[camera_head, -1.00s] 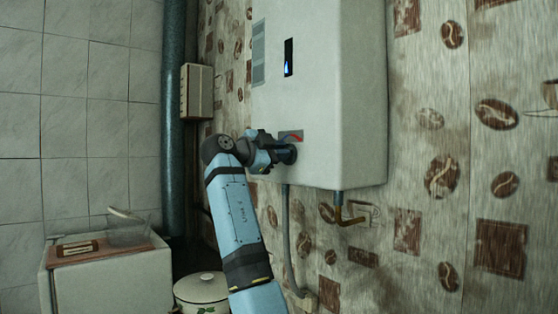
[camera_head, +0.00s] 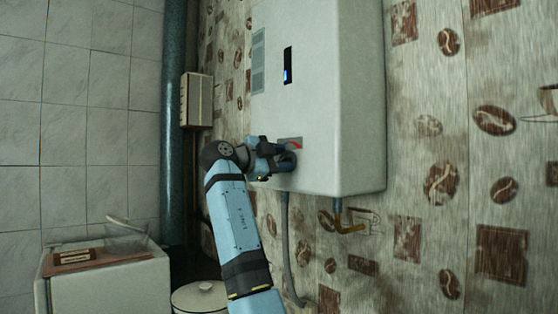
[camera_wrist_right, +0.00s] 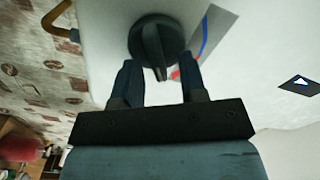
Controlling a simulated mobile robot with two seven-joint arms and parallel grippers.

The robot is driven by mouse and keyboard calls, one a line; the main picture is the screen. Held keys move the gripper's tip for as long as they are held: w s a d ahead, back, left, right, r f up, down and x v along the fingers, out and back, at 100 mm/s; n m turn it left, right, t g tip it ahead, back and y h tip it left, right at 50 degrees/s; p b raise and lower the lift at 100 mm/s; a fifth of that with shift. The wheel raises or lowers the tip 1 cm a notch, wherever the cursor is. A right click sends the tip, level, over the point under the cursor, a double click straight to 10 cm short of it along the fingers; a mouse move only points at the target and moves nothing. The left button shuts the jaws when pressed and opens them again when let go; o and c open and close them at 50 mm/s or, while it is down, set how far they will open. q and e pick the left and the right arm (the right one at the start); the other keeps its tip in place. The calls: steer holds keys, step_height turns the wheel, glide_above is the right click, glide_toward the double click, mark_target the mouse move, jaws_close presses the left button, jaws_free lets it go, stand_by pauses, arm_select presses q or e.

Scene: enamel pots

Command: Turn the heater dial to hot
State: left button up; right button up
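The water heater (camera_head: 320,90) is a white box on the patterned wall. Its dark round dial (camera_wrist_right: 155,42) shows in the right wrist view, with a raised ridge pointing down toward my fingers. A scale with a blue and a red band (camera_wrist_right: 206,40) lies to its right. In the head view the dial (camera_head: 288,161) is partly hidden by my right gripper (camera_head: 276,154). My right gripper (camera_wrist_right: 158,68) is open, its fingers apart on either side of the ridge's lower end. I cannot tell whether a finger touches the dial. My left gripper is out of view.
A white cabinet (camera_head: 105,285) and an enamel pot (camera_head: 200,297) stand lower left.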

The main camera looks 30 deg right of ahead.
steer(key=shift+a, duration=0.1)
steer(key=s+a+b, duration=0.1)
steer(key=a, duration=1.2)
steer(key=shift+a, duration=0.3)
steer(key=shift+s+f, duration=0.1)
steer(key=shift+f, duration=0.05)
